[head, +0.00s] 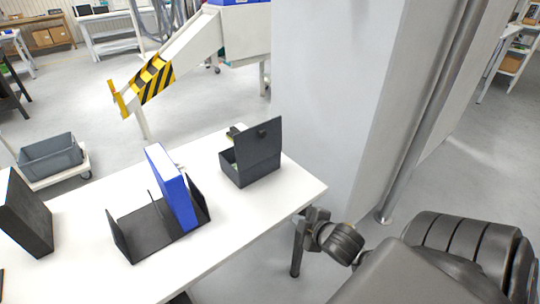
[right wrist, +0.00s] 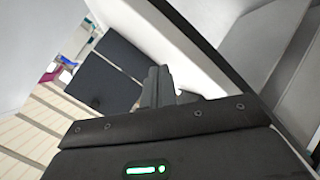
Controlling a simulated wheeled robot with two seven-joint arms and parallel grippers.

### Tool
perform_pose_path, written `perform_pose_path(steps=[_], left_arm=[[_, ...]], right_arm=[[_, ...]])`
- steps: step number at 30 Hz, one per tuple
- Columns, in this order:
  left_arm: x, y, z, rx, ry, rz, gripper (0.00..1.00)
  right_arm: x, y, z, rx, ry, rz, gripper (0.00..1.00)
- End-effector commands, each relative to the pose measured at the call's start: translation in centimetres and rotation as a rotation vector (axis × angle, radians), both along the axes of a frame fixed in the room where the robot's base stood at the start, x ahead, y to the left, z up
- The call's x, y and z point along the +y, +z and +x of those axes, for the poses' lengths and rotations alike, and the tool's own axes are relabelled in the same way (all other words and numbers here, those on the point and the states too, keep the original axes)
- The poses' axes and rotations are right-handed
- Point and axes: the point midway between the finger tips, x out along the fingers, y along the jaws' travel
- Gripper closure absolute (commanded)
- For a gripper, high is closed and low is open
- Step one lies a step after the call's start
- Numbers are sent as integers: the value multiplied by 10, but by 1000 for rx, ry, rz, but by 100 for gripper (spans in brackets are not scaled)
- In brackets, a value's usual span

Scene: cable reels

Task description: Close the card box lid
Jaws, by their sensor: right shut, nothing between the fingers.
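The black card box (head: 245,172) stands on the white table near its right end. Its lid (head: 259,146) is raised and stands up from the box, so the box is open. Something light and greenish shows inside, mostly hidden by the lid. My right gripper (head: 299,243) is off the table's right edge, lower right of the box and apart from it. In the right wrist view its fingers (right wrist: 160,86) are together and empty. Dark flat panels show beyond them; I cannot tell whether they are the box. My left gripper is not in view.
On the table (head: 262,215), a blue binder (head: 170,184) leans in a black holder (head: 150,231) left of the box. A black upright file (head: 26,215) stands farther left. A grey pillar (head: 325,100) rises behind the table's right end.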

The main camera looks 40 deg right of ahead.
Motion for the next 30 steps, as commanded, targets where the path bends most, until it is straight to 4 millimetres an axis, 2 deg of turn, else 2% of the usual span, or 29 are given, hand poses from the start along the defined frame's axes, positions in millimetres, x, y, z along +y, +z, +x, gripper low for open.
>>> perform_pose_path(steps=[1, 3, 6, 9, 12, 18, 22, 26, 30], left_arm=[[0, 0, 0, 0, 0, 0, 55], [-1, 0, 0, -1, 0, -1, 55], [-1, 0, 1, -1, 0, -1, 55], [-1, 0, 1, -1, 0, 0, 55], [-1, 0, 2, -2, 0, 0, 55], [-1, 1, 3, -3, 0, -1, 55], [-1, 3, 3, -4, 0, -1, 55], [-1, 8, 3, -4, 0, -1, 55], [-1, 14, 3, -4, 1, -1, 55]], right_arm=[[-14, 20, 14, -70, 52, -91, 100], [-31, 49, 33, -171, 121, -222, 100], [-48, 92, 54, -307, 207, -403, 100], [-56, 125, 66, -407, 265, -539, 100], [-58, 141, 71, -457, 293, -608, 100], [-59, 146, 74, -473, 300, -628, 100], [-60, 147, 84, -473, 298, -628, 100], [-61, 148, 104, -473, 297, -627, 100], [-62, 149, 132, -474, 296, -626, 100]])
